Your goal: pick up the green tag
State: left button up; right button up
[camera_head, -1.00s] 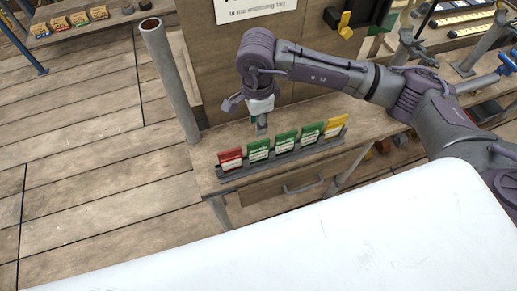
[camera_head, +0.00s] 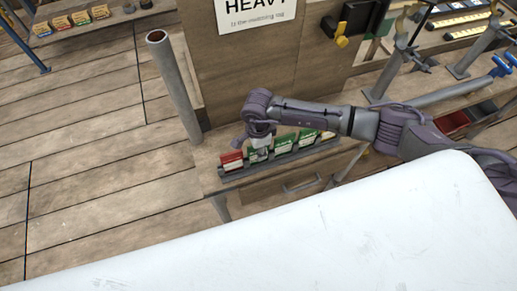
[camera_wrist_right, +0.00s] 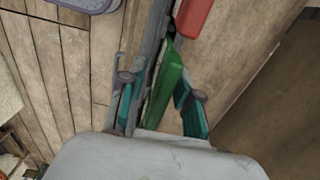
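Green tags stand in a grey rack (camera_head: 290,157) on the small wooden bench. My right gripper (camera_head: 263,147) points down over the green tag (camera_head: 257,157) beside the red tag (camera_head: 232,161) and partly hides it. In the right wrist view, that green tag (camera_wrist_right: 166,80) stands between the two teal-padded fingers of my right gripper (camera_wrist_right: 158,100). The fingers are open, one on each side, with a visible gap on the left; contact on the right is unclear. The red tag (camera_wrist_right: 194,17) lies just beyond. My left gripper is not in view.
More green tags (camera_head: 285,142) stand to the right, with a yellow tag (camera_head: 328,134) at the end, partly behind my arm. A grey upright pipe (camera_head: 175,85) rises left of the bench. A wooden panel with a "HEAVY" sign (camera_head: 255,13) stands behind.

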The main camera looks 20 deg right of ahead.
grip_shut()
jog(key=shift+r, duration=0.1)
dwell(0.3)
notch_tip(320, 180, up, 18)
jog(key=b, duration=0.4)
dwell(0.4)
